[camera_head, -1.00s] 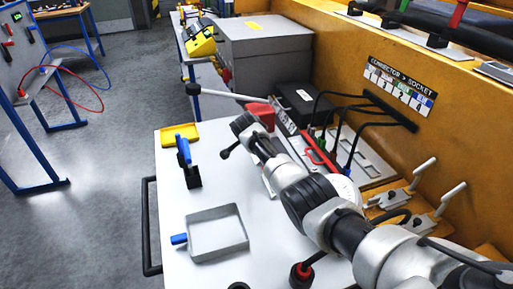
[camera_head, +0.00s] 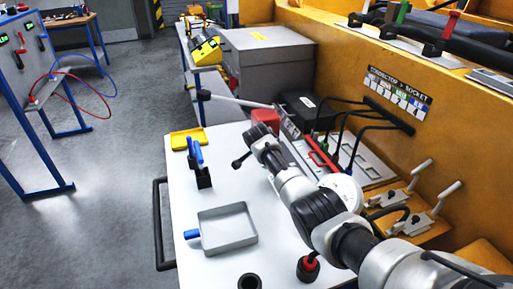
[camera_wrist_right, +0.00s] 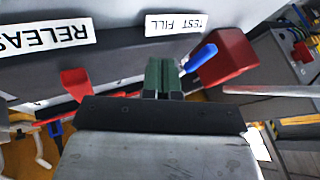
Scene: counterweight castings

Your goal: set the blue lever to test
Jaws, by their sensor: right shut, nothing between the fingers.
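In the right wrist view, a blue lever (camera_wrist_right: 199,58) points down and left from beside a red block (camera_wrist_right: 225,58). Its tip is close to an upside-down white label reading TEST FILL (camera_wrist_right: 175,24). My right gripper (camera_wrist_right: 164,78) is shut and empty, with its green-grey fingertips just left of the lever tip; I cannot tell whether they touch it. In the head view my right arm reaches over the white table top towards the red block (camera_head: 266,118); its fingertips cannot be made out there. My left gripper is not in view.
A RELEASE label (camera_wrist_right: 40,38) and a red piece (camera_wrist_right: 76,84) lie left of my fingers. On the white table top (camera_head: 185,275) stand a grey tray (camera_head: 228,240), a blue-handled black stand (camera_head: 203,178) and a yellow tray (camera_head: 188,140). Black cables run beside a yellow wall (camera_head: 345,60).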

